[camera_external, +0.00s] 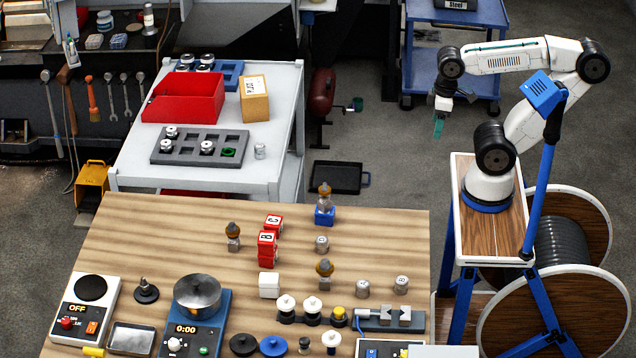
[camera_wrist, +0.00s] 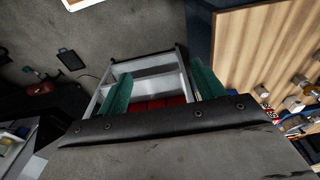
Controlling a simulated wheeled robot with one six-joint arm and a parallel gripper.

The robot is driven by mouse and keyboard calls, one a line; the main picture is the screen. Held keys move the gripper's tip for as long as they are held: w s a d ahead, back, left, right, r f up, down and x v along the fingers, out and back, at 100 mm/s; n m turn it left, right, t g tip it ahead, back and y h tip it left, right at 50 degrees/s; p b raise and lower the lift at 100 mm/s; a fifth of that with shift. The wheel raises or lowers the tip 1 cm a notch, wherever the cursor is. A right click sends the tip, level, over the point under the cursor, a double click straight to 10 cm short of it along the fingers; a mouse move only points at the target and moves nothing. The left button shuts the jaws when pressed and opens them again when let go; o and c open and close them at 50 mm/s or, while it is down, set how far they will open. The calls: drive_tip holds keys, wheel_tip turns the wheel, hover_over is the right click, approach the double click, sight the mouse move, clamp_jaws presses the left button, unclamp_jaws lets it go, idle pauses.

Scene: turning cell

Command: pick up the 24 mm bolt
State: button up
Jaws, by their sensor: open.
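I cannot tell which thing is the 24 mm bolt; no size mark is readable. Small grey metal pieces with marked tops stand on the wooden table, one near the middle (camera_external: 322,244), one at the front (camera_external: 362,288) and one at the right (camera_external: 401,284). Another grey piece (camera_external: 260,151) stands on the white trolley. My gripper (camera_external: 439,125) hangs in the air right of the trolley and beyond the table, well apart from these pieces. In the wrist view its green fingers (camera_wrist: 162,90) are spread wide, with nothing held between them.
The wooden table (camera_external: 150,225) is crowded along its front with a pot (camera_external: 197,292), scales and knobs. Red blocks (camera_external: 267,245) stand mid-table. The white trolley (camera_external: 283,110) carries a red bin (camera_external: 185,97) and a grey tray (camera_external: 190,158). A blue cart (camera_external: 470,70) stands behind my arm.

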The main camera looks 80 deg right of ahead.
drive_tip(key=w+a+n+t+y, duration=0.3)
drive_tip(key=w+a, duration=0.9)
drive_tip(key=w, duration=0.1)
drive_tip(key=t+y, duration=0.3)
drive_tip(key=t, duration=0.2)
hover_over(330, 266)
drive_tip(key=s+d, duration=0.3)
drive_tip(key=d, duration=0.5)
wheel_tip(330, 266, down, 6)
drive_tip(key=s+a+f+t+h, duration=0.1)
drive_tip(key=a+f, duration=0.1)
drive_tip(key=a+f+t+h, duration=0.1)
drive_tip(key=a+f, duration=0.1)
drive_tip(key=s+a+f+t, duration=0.1)
drive_tip(key=a+f, duration=0.1)
drive_tip(key=shift+s+a+f+t+h, duration=0.15)
drive_tip(key=shift+s+a+t+h, duration=0.15)
drive_tip(key=shift+h, duration=0.1)
drive_tip(key=x, duration=0.7)
drive_tip(key=shift+w+f, duration=0.15)
drive_tip(key=shift+w, duration=0.15)
drive_tip(key=c, duration=1.4)
